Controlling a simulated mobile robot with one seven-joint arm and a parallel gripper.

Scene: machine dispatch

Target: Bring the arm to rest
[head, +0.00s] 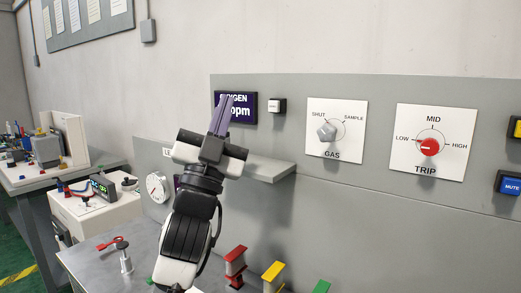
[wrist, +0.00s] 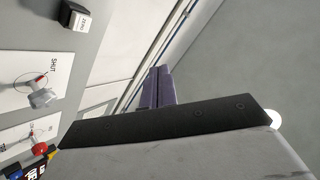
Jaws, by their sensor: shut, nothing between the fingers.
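My gripper (head: 222,115) is raised in front of the upright grey panel (head: 290,93), with its fingers pointing up. Its purple fingers are closed together and hold nothing. In the head view it partly covers the oxygen display (head: 248,107). In the wrist view the closed fingers (wrist: 158,88) point up past the panel toward bare wall. My arm rises from the lower middle of the head view. I cannot tell how far the fingers are from the panel.
The panel carries a grey GAS knob (head: 327,131), a red TRIP knob (head: 429,147) and a white button (head: 277,105). A grey shelf (head: 268,170) juts out beside my wrist. Red, yellow and green pieces (head: 273,272) stand low down. A cluttered bench (head: 50,178) is at left.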

